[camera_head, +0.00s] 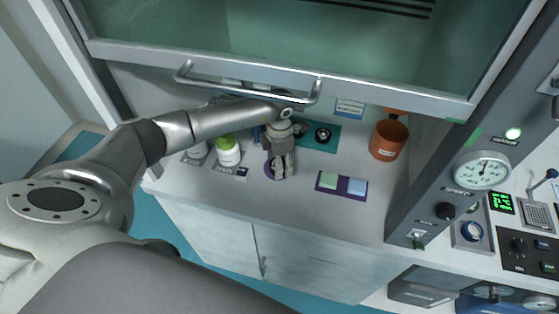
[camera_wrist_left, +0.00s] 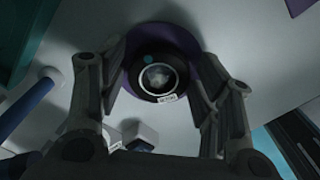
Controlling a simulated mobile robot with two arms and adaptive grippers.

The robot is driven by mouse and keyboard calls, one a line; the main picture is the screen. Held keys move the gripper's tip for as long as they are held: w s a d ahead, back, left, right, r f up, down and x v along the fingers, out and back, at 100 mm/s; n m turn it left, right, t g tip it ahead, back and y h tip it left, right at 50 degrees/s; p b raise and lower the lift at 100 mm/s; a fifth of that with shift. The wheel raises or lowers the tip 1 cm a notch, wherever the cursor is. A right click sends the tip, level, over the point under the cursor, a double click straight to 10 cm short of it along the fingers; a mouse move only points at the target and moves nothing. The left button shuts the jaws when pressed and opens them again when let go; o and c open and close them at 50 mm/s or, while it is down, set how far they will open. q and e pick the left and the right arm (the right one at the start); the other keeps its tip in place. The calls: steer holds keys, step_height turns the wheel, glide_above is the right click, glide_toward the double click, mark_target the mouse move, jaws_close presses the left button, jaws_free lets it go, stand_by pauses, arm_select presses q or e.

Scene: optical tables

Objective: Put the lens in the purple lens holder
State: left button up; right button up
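My left gripper (camera_head: 280,172) reaches down over the counter, with its fingers pointing at a round purple base (camera_head: 268,170) that it partly covers. In the left wrist view, a black round piece with a glassy centre and a small white label (camera_wrist_left: 158,76) sits on this purple base (camera_wrist_left: 190,45). The fingers (camera_wrist_left: 158,90) are spread on both sides of the black piece, with purple showing between. I cannot tell whether the black piece is the lens. Another black ring-shaped piece (camera_head: 322,134) stands on a teal mat. My right gripper is not in view.
A purple tray (camera_head: 341,195) with a green and a blue block lies right of the gripper. An orange-brown pot (camera_head: 388,140) stands further right. A green-topped white bottle (camera_head: 228,152) stands left. A raised sash with a metal handle (camera_head: 250,92) hangs above the arm.

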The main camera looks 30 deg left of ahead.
arm_select(q)
steer(key=shift+o, duration=0.2)
steer(key=shift+r, duration=0.2)
steer(key=shift+w+r, duration=0.1)
steer(key=shift+r, duration=0.25)
step_height(320, 180, up, 11)
steer(key=b, duration=0.3)
steer(key=shift+r+b, duration=0.15)
steer(key=shift+b, duration=0.15)
